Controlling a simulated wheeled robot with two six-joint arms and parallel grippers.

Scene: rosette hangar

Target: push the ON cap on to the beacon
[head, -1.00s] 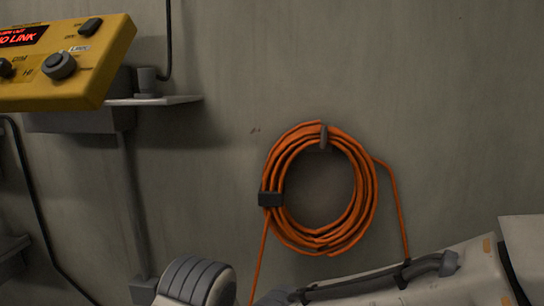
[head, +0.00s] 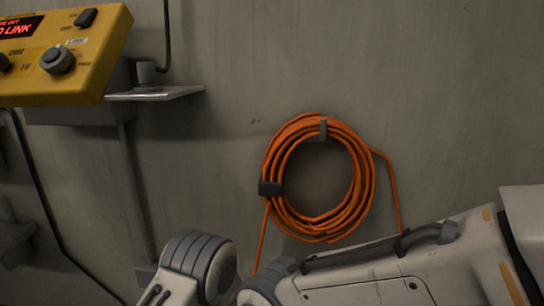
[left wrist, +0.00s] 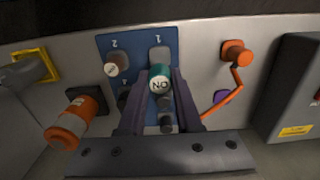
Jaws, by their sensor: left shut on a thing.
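The ON cap (left wrist: 160,77) is teal with a pale face marked ON, upside down in the left wrist view. My left gripper (left wrist: 160,96) is shut on it, with a dark finger on each side. The cap is in front of a blue panel (left wrist: 132,44); I cannot tell whether they touch. A yellow unit (head: 98,62), possibly the beacon, is cut off at the upper left of the head view. It has a red lit display ending in LINK, a dark switch and grey knobs. My right gripper is out of view.
A grey shelf (head: 160,94) juts out beside the yellow unit. A coiled orange cable (head: 284,158) hangs on the wall.

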